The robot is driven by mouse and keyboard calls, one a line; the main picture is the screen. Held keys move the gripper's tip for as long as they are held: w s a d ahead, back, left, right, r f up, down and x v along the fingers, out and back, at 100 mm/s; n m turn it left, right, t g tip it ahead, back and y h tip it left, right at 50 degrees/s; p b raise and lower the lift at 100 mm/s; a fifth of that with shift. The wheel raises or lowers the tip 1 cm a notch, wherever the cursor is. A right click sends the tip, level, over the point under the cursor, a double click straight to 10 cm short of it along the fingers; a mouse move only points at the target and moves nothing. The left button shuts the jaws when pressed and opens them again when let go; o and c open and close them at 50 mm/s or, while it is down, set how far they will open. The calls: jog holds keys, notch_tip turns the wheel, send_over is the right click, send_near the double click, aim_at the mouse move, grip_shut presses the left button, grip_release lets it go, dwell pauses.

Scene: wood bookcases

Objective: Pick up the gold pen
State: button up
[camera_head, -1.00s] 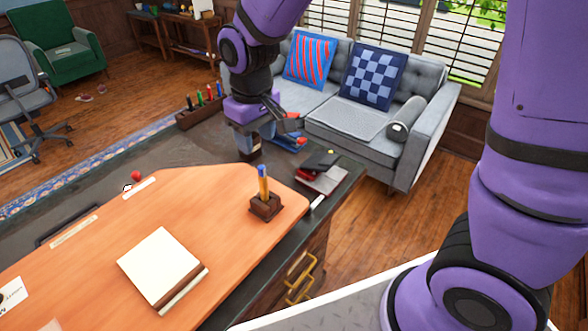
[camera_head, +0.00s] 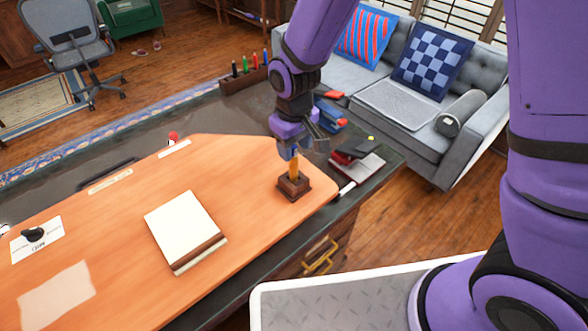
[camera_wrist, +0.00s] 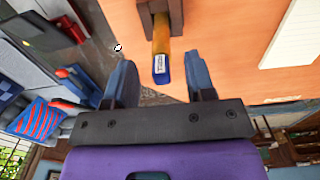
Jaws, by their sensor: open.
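The gold pen (camera_head: 295,166) stands upright in a small dark wooden holder (camera_head: 293,187) on the orange desk top. In the wrist view the gold pen (camera_wrist: 161,45) shows a blue end with a white label, pointing toward my gripper, and its other end is inside the holder (camera_wrist: 172,10). My gripper (camera_head: 290,150) is just above the pen's top. In the wrist view the open fingers (camera_wrist: 160,85) lie on either side of the line of the pen, with the blue end at about fingertip level. No grasp shows.
A white notepad (camera_head: 183,227) lies left of the holder. Dark and red books (camera_head: 357,158) lie to the right near the desk edge. A rack of coloured pens (camera_head: 243,75) stands behind. The orange surface around the holder is mostly clear.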

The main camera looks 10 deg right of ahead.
aim_at(294, 171)
jog(key=shift+a+f, duration=0.15)
jog(key=shift+f, duration=1.7)
jog(key=shift+c, duration=0.2)
grip_shut()
